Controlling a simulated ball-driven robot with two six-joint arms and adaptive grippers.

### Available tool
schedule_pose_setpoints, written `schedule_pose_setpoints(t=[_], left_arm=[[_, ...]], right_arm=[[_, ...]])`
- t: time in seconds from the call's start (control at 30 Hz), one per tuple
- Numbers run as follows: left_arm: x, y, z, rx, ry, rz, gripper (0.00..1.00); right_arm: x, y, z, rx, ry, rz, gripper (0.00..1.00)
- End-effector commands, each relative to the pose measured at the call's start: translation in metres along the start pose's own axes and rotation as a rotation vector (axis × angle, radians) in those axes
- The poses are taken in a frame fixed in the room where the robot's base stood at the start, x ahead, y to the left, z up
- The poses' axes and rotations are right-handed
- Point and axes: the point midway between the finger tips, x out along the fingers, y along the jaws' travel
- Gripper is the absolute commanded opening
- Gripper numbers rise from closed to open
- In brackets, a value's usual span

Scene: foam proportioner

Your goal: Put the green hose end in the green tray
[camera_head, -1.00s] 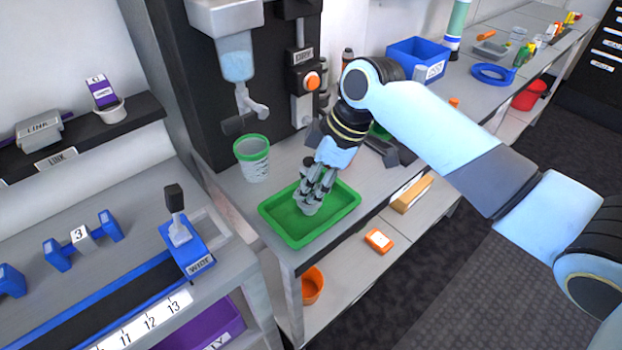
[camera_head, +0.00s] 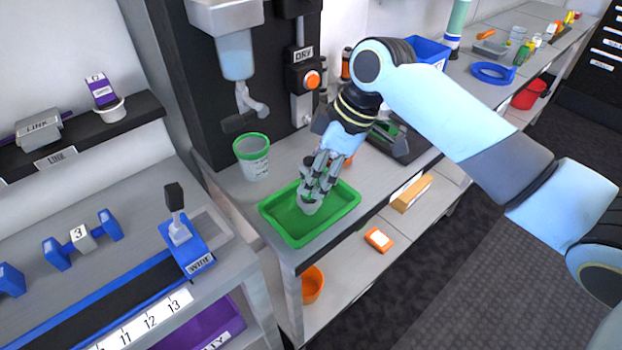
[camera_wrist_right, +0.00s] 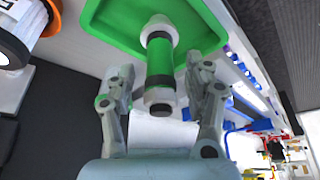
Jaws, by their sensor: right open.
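The green tray (camera_head: 343,219) lies flat on the grey bench, near its front left corner. The green hose end (camera_wrist_right: 160,62) is a short cylinder with a green middle and grey ends. In the right wrist view it lies between my right fingers, across the tray's floor and rim as seen from there. In the head view my fingers mostly hide it. My right gripper (camera_head: 316,188) is over the tray, pointing down. In the wrist view its fingers (camera_wrist_right: 158,85) are open, with gaps on both sides of the hose end. My left gripper is out of view.
A green-rimmed cup (camera_head: 252,158) stands behind the tray at left, under a dispenser (camera_head: 237,60). A dark device (camera_head: 405,140) sits to the right of my gripper. An orange bin (camera_head: 312,285) and a box (camera_head: 411,193) are on the lower shelf.

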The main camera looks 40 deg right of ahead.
Motion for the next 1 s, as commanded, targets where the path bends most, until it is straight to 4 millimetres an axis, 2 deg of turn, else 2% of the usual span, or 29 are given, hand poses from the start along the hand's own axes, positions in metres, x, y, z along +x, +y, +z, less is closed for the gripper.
schedule_pose_setpoints(t=[0.2,0.4,0.6,1.0], left_arm=[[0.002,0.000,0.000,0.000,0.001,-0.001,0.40],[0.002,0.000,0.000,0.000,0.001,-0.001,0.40],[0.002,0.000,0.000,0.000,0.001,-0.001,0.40],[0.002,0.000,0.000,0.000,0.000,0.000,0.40]], right_arm=[[-0.051,0.001,0.001,-0.006,-0.004,0.005,0.52],[-0.084,0.001,0.001,-0.002,-0.002,0.003,0.52],[-0.095,0.000,0.000,0.000,-0.001,0.000,0.52],[-0.095,0.000,0.000,0.000,0.000,0.000,0.52]])
